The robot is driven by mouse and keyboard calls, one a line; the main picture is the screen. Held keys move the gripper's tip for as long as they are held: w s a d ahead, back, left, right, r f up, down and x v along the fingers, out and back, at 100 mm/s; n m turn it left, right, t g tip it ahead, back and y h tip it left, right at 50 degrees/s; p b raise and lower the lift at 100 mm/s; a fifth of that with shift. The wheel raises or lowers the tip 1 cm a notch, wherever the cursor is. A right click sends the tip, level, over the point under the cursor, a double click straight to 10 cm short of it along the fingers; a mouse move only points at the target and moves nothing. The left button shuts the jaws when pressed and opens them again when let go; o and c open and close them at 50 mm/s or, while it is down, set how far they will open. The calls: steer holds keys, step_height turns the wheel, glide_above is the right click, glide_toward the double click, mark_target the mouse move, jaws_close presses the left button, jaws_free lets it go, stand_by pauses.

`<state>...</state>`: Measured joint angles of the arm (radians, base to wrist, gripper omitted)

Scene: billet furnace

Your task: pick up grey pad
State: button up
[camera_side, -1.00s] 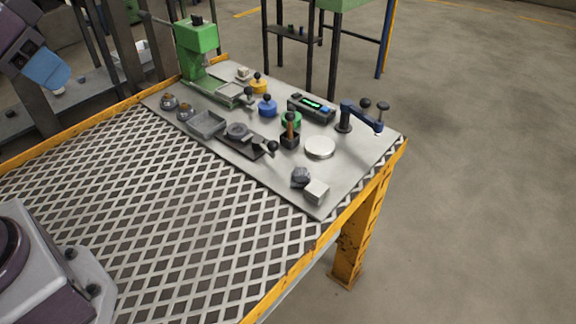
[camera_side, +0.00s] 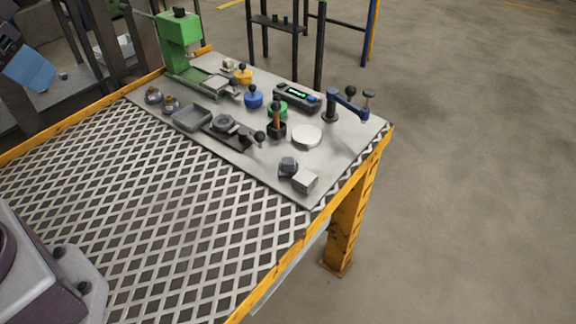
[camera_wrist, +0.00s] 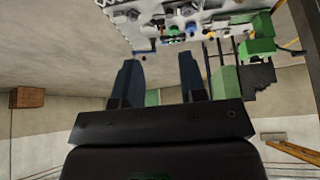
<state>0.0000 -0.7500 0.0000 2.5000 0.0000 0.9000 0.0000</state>
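A small light grey block (camera_side: 305,180), which may be the grey pad, lies near the front right corner of the metal plate. A darker grey lump (camera_side: 288,167) sits just behind and left of it, close or touching; I cannot tell for sure which one is the pad. In the wrist view my gripper (camera_wrist: 159,62) has its two dark fingers wide apart with nothing between them. The bench items appear small and upside down beyond the fingertips, so the gripper is well away from them. The pad cannot be made out in the wrist view.
A white disc (camera_side: 307,136), a dark blue levered arm (camera_side: 345,103), a black holder with a brown handle (camera_side: 277,126), a grey tray (camera_side: 193,117) and a green press (camera_side: 181,45) share the plate. The perforated bench top (camera_side: 150,200) at left is clear.

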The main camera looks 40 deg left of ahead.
steer(key=m+g+h, duration=0.3)
steer(key=m+h, duration=0.1)
steer(key=m, duration=0.7)
glide_toward(284, 160)
steer(key=x, duration=0.9)
steer(key=shift+w+d+f, duration=0.1)
steer(key=shift+f, duration=0.2)
steer(key=c, duration=0.6)
